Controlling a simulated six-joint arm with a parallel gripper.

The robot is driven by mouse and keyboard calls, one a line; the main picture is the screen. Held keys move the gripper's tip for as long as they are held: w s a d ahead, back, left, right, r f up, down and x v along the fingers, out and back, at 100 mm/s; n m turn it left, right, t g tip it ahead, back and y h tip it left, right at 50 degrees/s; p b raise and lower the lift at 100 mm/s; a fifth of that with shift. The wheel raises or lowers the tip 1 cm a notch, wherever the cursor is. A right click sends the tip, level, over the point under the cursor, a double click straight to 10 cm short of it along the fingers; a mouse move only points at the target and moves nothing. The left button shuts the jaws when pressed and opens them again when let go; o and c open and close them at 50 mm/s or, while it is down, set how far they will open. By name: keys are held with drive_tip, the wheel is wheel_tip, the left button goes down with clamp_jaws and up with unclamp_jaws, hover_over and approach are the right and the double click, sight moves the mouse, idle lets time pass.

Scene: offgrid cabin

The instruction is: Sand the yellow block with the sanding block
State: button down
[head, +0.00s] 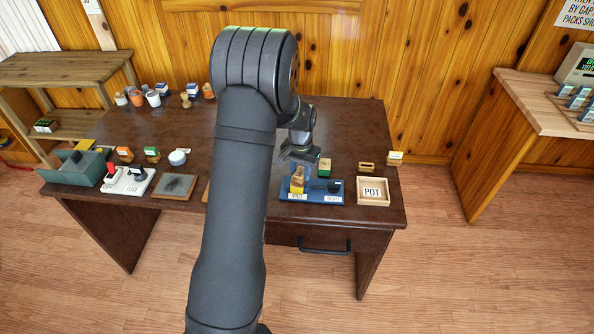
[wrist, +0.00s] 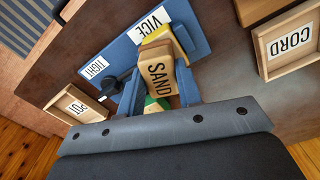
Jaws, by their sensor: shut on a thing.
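My gripper (head: 299,160) points down over the blue vice (head: 312,198) at the front right of the dark table. It is shut on the tan sanding block marked SAND (wrist: 158,72), with one finger on each side; the block also shows in the head view (head: 298,173). The yellow block (head: 297,188) sits in the vice, directly below the sanding block. In the wrist view the yellow block (wrist: 153,36) is partly hidden behind the sanding block. The two overlap closely, but I cannot tell whether they touch. The vice's black handle (head: 332,187) lies to the right.
A wooden tray marked POT (head: 373,204) stands right of the vice. A CORD tray (wrist: 290,40) shows in the wrist view. Several small items, a teal bin (head: 75,172) and a dark-panelled tray (head: 174,187) occupy the left.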

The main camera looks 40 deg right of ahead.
drive_tip(key=shift+s+d, duration=0.2)
drive_tip(key=shift+s, duration=0.1)
drive_tip(key=shift+w+a, duration=0.1)
drive_tip(key=shift+w, duration=0.05)
drive_tip(key=shift+w+a, duration=0.5)
drive_tip(key=shift+a, duration=0.05)
drive_tip(key=shift+w, duration=0.1)
drive_tip(key=shift+w+a, duration=0.4)
drive_tip(key=shift+a, duration=0.1)
drive_tip(key=shift+s+d, duration=0.1)
drive_tip(key=shift+s+d, duration=0.5)
drive_tip(key=shift+d, duration=0.1)
